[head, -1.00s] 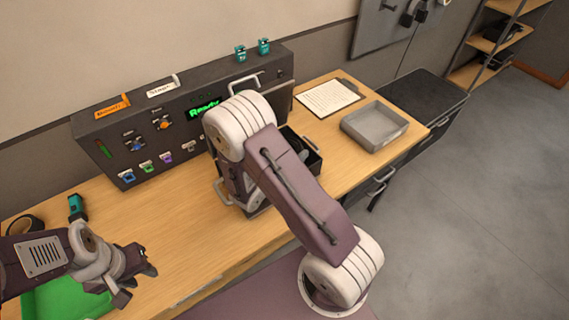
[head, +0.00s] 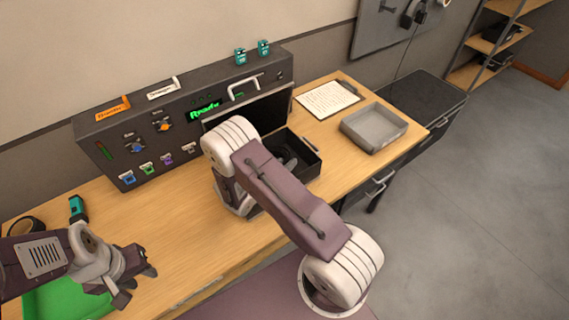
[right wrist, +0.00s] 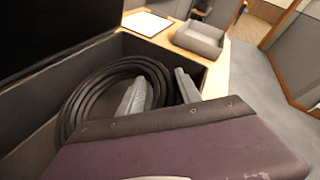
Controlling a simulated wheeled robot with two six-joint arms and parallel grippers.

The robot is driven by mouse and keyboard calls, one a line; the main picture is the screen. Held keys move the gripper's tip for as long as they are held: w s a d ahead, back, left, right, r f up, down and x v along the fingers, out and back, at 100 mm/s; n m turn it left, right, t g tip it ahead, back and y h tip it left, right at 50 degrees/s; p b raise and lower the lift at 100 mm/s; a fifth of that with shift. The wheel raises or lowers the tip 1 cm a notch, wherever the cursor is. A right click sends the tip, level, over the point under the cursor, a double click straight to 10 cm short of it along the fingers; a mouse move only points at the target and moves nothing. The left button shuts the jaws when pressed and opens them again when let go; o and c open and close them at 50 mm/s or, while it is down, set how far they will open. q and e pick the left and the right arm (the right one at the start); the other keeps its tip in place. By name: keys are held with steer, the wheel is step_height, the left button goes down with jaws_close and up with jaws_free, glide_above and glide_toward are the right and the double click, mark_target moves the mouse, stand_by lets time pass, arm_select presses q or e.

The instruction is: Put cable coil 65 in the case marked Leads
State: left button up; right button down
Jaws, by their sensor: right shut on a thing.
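A black cable coil (right wrist: 82,103) lies within the walls of an open dark case, seen in the right wrist view; its number is not visible. My right gripper (right wrist: 162,92) is shut on the coil, its two grey fingers either side of the strands. In the head view the case (head: 312,150) stands on the bench with its lid (head: 262,107) raised; my right arm hides part of it and most of the coil. I cannot read a Leads mark on it. My left gripper (head: 138,284) is open and empty above a green tray at the lower left.
A control panel (head: 118,158) with faders and a "Ready" display stands along the wall. A grey tray (head: 374,138) and a clipboard (head: 327,98) lie to the right of the case. A green tray (head: 60,300) lies at the left. The bench front between is clear.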

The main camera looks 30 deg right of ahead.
steer(key=c, duration=0.8)
jaws_free()
steer(key=shift+r, duration=0.1)
steer(key=v, duration=1.2)
steer(key=s+d+m+g+y, duration=0.2)
steer(key=s+m+g+y, duration=0.6)
steer(key=s+m, duration=0.75)
steer(key=w+a+r+m+t+y, duration=0.1)
steer(key=m, duration=0.3)
steer(key=w+a+r+m+t+y, duration=0.1)
steer(key=a+m+y, duration=0.1)
steer(key=m, duration=0.3)
steer(key=w+a+r+m+t+y, duration=0.1)
steer(key=a+m, duration=0.1)
steer(key=m, duration=0.2)
steer(key=shift+w+r+y+b, duration=0.25)
steer(key=shift+r+y+b, duration=0.1)
steer(key=shift+r+y, duration=0.05)
